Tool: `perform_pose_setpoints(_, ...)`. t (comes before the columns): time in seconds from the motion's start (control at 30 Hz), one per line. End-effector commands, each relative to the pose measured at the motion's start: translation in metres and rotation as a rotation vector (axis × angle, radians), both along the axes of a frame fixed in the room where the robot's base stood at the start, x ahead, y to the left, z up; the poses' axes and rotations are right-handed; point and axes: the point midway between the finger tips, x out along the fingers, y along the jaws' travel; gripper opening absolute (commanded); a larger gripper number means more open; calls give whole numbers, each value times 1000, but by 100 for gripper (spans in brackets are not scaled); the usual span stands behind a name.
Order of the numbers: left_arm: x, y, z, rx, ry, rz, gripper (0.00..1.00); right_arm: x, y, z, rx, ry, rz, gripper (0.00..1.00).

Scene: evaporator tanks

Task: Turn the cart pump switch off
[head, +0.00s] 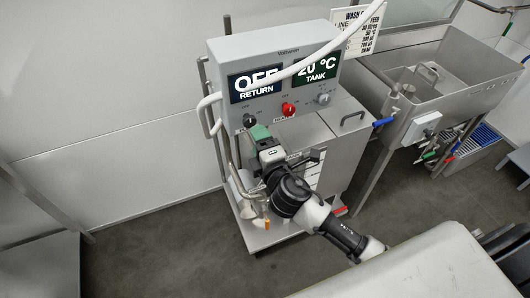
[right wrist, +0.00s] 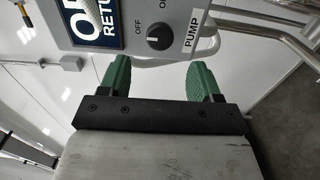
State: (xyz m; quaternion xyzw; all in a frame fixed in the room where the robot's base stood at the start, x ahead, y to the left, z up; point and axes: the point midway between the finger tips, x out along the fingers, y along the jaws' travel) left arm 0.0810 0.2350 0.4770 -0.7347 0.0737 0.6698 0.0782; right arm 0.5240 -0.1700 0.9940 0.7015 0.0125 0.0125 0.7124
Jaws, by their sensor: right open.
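The pump switch is a small black knob (head: 250,120) at the lower left of the cart's grey control box (head: 240,55). In the right wrist view the black knob (right wrist: 159,37) sits beside a PUMP label, with OFF and ON marks around it; I cannot tell surely which mark it points to. My right gripper (head: 262,132) is just below and in front of the knob. In the right wrist view its green fingers (right wrist: 159,77) are apart and empty, with the knob beyond the gap between them, apparently untouched. My left gripper is in neither view.
A red heater knob (head: 289,109) and a grey knob (head: 323,99) sit right of the pump switch. The displays read OFF RETURN and 20 °C TANK. A white hose (head: 320,52) crosses the box front. A steel sink (head: 430,100) stands to the right; floor at left is clear.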

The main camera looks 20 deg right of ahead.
Motion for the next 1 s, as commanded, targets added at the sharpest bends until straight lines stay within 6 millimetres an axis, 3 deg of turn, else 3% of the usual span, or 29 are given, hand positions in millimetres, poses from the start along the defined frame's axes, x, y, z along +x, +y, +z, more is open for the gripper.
perform_pose_setpoints(0.1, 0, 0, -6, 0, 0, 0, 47, -20, -1, -3, 0, 3, 0, 64)
perform_pose_setpoints(0.3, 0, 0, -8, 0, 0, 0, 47, -37, -2, -1, 0, 1, 0, 64)
perform_pose_setpoints(0.83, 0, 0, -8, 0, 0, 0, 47, -38, -2, -1, 0, 2, -1, 64)
perform_pose_setpoints(0.93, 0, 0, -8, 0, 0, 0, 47, -36, -4, -15, 14, 34, -6, 64)
perform_pose_setpoints(1.0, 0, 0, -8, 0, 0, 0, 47, -34, -8, -41, 42, 96, -14, 64)
